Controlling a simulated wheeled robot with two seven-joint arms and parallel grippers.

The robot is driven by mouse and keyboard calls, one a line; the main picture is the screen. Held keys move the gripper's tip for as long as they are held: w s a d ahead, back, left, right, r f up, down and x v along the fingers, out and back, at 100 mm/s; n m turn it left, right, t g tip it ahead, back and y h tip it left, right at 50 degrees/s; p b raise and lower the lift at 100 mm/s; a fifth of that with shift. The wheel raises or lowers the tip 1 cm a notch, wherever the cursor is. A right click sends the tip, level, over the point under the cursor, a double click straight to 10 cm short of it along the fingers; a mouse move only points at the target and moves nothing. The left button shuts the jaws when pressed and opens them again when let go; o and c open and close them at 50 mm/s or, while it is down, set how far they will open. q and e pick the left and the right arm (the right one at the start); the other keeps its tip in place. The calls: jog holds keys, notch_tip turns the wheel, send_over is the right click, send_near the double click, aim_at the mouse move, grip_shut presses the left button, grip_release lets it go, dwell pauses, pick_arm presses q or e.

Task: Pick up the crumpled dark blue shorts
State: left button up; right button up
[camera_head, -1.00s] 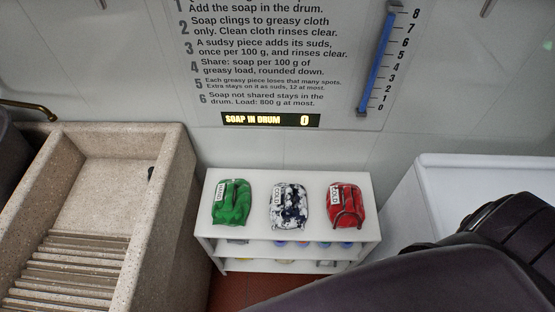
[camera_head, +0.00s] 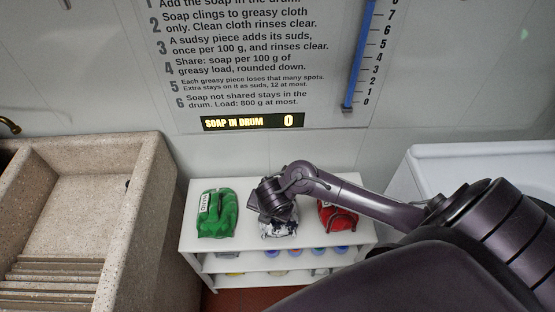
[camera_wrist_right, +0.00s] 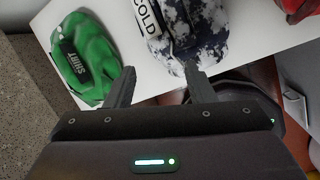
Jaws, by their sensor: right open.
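A crumpled bundle (camera_head: 279,230) in dark blue and blotchy white lies in the middle of the white shelf's top, with a "COLD" tag. My right gripper (camera_head: 272,208) is over it and hides much of it in the head view. In the right wrist view the bundle (camera_wrist_right: 205,35) lies ahead of the open jaws (camera_wrist_right: 158,78), nearer the right finger, with nothing between the fingers. I cannot tell whether that finger touches it. My left gripper is not in view.
A green bundle (camera_head: 216,214) lies left and a red one (camera_head: 338,218) right, on the white shelf unit (camera_head: 200,244). Colored round items sit on a lower shelf. A stone washboard sink (camera_head: 150,195) stands left, a white tub (camera_head: 440,150) right. The wall display reads 0.

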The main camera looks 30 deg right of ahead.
jog(key=d+n, duration=0.1)
jog(key=d+r+n, duration=0.1)
jog(key=d+n+h, duration=0.1)
jog(key=n, duration=0.1)
jog(key=shift+w+d+r, duration=0.25)
jog(key=shift+r, duration=0.1)
jog(key=shift+w+d+f+n+b, duration=0.1)
jog(key=shift+d+f+n+b, duration=0.1)
jog(key=shift+d+n+b, duration=0.15)
jog(key=b+x, duration=0.1)
jog(key=x, duration=0.2)
jog(key=b+x, duration=0.1)
jog(key=x, duration=0.2)
jog(key=shift+w+d+f+b, duration=0.2)
jog(key=shift+w+f+b, duration=0.1)
jog(key=shift+w, duration=0.1)
grip_shut()
